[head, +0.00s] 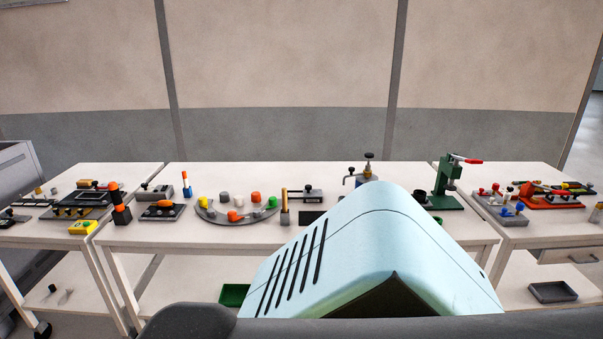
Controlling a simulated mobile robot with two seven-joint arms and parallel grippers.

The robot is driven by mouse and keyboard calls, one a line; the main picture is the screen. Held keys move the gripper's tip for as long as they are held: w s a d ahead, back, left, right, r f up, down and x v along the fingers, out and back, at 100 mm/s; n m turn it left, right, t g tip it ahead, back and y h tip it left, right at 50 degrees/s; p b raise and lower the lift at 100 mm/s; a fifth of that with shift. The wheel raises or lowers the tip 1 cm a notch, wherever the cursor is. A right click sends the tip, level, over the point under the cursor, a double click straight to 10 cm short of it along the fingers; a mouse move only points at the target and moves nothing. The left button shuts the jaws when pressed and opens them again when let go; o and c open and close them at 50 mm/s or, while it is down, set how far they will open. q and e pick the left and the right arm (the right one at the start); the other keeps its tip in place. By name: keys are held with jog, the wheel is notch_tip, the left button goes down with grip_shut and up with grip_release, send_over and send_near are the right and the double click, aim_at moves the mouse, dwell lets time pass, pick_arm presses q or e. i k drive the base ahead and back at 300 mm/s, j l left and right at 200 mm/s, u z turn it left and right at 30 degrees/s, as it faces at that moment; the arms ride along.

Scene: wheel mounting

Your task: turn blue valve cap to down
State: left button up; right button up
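A small blue cap (520,206) shows on the right-hand table, at the front of a grey plate (489,198) that also carries red and white parts. It is too small to tell which way the cap points. I cannot tell for certain which one is the valve cap. Neither of my grippers is in view.
The left table carries panels and a yellow box (83,228). A drawer (570,256) is under the right table. My light-blue body hides the middle table's front.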

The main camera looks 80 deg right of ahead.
aim_at(520, 206)
jog(key=z, duration=4)
jog(key=i+l+u, duration=0.15)
jog(key=i+l, duration=0.25)
jog(key=i, duration=0.2)
jog(key=i+l+u, duration=0.15)
jog(key=i+l, duration=0.3)
jog(key=i+l+u, duration=0.15)
jog(key=i+l, duration=0.4)
jog(key=i+l+u, duration=0.15)
jog(key=i+l, duration=0.45)
jog(key=i+l+u, duration=0.15)
jog(key=i+l, duration=0.35)
jog(key=l, duration=0.2)
